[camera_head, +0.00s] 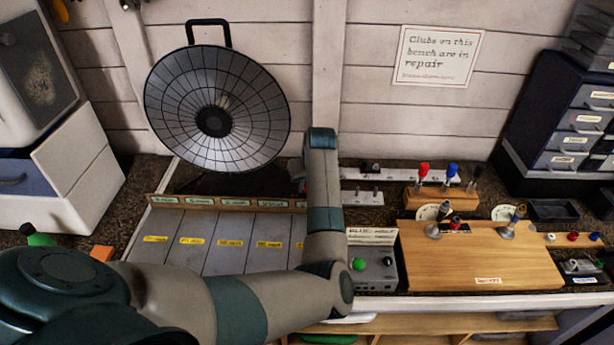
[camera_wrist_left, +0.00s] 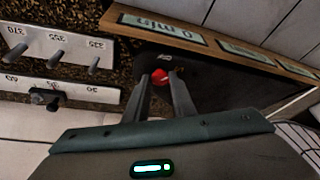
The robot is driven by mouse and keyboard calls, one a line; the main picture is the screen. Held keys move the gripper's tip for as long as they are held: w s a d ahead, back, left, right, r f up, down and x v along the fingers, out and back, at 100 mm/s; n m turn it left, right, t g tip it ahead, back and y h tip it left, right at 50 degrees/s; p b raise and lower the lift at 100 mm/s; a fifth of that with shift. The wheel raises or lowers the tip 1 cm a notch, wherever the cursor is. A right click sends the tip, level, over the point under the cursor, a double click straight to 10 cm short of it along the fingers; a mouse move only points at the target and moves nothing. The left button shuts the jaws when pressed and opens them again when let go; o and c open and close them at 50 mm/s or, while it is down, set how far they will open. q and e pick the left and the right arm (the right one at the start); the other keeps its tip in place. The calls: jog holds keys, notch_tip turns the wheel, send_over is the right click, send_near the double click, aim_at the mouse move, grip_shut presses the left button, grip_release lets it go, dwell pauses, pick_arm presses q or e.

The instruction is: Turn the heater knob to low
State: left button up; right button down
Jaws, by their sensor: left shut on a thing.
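The heater (camera_head: 217,110) is a round dish with a wire grille and a black top handle, standing at the back of the bench in the head view. Its dark base (camera_head: 235,183) is partly behind my left arm. In the left wrist view a small red knob (camera_wrist_left: 160,75) sits on a dark housing, and my left gripper (camera_wrist_left: 161,86) is shut on it with one finger on each side. In the head view my forearm hides most of this gripper and the knob. The knob's setting marks cannot be read. My right gripper is not in view.
Labelled grey slots (camera_head: 200,239) lie in front of the heater. A control box with a green button (camera_head: 357,264) stands right of my arm, beside a wooden board (camera_head: 480,258). White racks with pegs (camera_wrist_left: 56,48) lie left of the gripper in the wrist view.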

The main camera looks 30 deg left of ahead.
pick_arm(q)
jog(key=shift+a+r+m+t+h, duration=0.15)
jog(key=shift+m+t, duration=0.1)
jog(key=shift+m, duration=0.5)
jog(key=shift+a+f+m+t+h, duration=0.15)
jog(key=shift+m+t, duration=0.1)
jog(key=shift+m, duration=0.5)
jog(key=shift+d+r, duration=0.1)
jog(key=shift+d, duration=0.05)
jog(key=o, duration=1)
jog(key=shift+s, duration=0.1)
jog(key=shift+v, duration=0.75)
jog(key=b+v, duration=0.4)
jog(key=v, duration=1.2)
